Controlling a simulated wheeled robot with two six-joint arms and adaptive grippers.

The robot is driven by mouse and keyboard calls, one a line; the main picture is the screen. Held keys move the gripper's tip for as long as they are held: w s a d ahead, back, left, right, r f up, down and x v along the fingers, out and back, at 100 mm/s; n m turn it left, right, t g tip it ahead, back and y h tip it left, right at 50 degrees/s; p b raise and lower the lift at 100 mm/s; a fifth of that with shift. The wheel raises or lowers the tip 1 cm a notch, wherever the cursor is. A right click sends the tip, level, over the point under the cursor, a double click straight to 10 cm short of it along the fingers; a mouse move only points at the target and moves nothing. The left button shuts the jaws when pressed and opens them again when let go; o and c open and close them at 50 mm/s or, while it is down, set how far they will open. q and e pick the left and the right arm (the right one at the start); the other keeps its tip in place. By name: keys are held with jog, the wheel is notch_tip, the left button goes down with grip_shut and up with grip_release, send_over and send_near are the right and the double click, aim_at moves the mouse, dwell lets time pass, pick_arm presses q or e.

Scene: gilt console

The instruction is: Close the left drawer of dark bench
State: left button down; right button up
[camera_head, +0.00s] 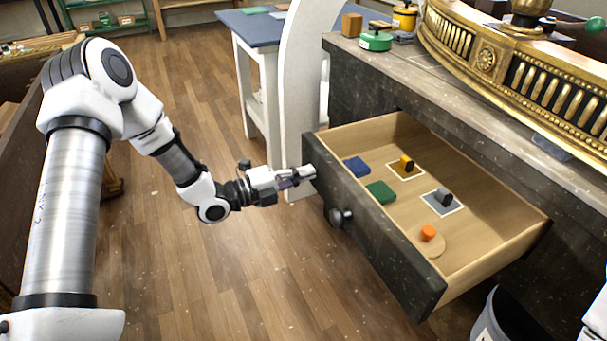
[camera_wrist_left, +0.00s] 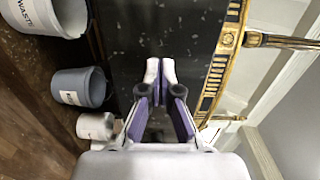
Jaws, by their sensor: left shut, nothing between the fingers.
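The dark bench (camera_head: 350,85) stands at the right with its drawer (camera_head: 487,262) pulled well out. The drawer has a dark speckled front with a round knob (camera_head: 341,217) and a pale wood inside. My left gripper (camera_head: 308,173) is shut and empty, its tips at the left end of the drawer front, above and left of the knob. I cannot tell whether they touch it. In the left wrist view the shut fingers (camera_wrist_left: 160,72) lie against a dark speckled surface. My right gripper is out of view.
The drawer holds a blue block (camera_head: 356,167), a green block (camera_head: 381,192) and several small knobbed pieces. A gilt console piece (camera_head: 486,58) rests on the bench top. A bin (camera_head: 487,325) stands below the drawer. A blue-topped table (camera_head: 250,27) is behind. Floor left of the drawer is clear.

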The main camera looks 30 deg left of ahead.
aim_at(345, 163)
pick_arm(q)
jog(key=b+x, duration=0.2)
jog(key=x, duration=0.3)
jog(key=b+x, duration=0.3)
jog(key=x, duration=0.2)
jog(key=shift+w+d+f, duration=0.15)
jog(key=shift+d+f, duration=0.1)
jog(key=b+x, duration=0.1)
jog(key=x, duration=0.5)
jog(key=b+x, duration=0.1)
jog(key=x, duration=1.1)
jog(key=shift+r+b, duration=0.35)
jog(key=shift+b, duration=0.05)
jog(key=shift+r, duration=0.25)
